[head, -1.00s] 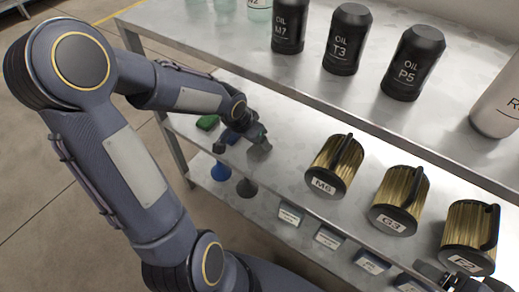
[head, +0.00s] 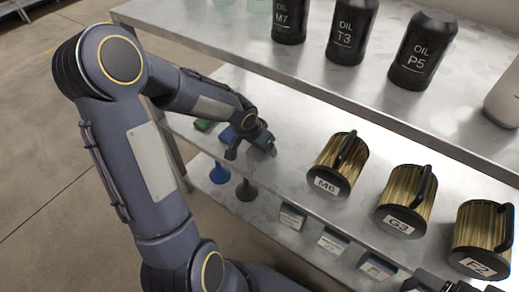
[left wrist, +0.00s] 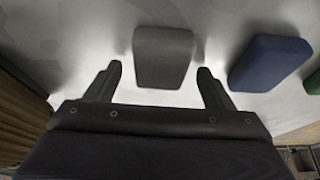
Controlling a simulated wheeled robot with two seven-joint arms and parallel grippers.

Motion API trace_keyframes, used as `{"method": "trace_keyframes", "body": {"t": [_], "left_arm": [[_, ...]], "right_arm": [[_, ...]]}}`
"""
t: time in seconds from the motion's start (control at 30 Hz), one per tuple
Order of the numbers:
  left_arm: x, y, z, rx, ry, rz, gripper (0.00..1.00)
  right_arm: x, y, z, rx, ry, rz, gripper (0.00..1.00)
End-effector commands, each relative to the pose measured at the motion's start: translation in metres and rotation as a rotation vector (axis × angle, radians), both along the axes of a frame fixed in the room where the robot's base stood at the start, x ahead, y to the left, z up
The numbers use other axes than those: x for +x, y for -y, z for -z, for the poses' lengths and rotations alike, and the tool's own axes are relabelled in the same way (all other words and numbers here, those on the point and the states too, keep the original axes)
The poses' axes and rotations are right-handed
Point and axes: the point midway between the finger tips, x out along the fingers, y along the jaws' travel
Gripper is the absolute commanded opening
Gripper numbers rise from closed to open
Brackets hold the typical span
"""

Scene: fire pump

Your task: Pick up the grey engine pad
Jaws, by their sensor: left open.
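The grey engine pad (left wrist: 163,56) lies flat on the metal shelf in the left wrist view, a rounded block. My left gripper (left wrist: 159,82) is open, with one finger on each side of the pad's near end. The fingers stand apart from the pad and nothing is held. In the head view my left gripper (head: 266,142) is low over the middle shelf and largely hides the pad. A dark part at the bottom right edge of the head view may be my right gripper (head: 428,283); its fingers cannot be made out.
A blue pad (left wrist: 270,62) and a green pad (left wrist: 314,82) lie right of the grey one in the left wrist view. Brass canisters (head: 340,165) stand right of my left gripper. Black oil bottles (head: 352,32) stand on the upper shelf (head: 240,52).

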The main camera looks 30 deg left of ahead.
Motion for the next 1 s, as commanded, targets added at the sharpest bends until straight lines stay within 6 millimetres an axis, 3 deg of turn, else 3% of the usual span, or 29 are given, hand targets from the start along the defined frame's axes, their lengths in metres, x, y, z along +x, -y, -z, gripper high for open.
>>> {"method": "trace_keyframes", "body": {"t": [0.37, 0.73, 1.0], "left_arm": [[-0.0002, 0.0, 0.0045, 0.0, 0.0, -0.001, 0.75], [-0.0003, 0.0001, 0.0036, 0.0, 0.0, -0.001, 0.28], [-0.0002, 0.0, 0.0021, 0.0, 0.0, 0.0, 0.27]], "right_arm": [[0.0001, 0.0001, 0.0054, 0.0, 0.0, 0.0, 0.81], [0.0, 0.0, 0.0042, 0.0, 0.0, 0.0, 0.81], [0.0001, 0.0, 0.0027, 0.0, 0.0, 0.0, 0.81]]}}
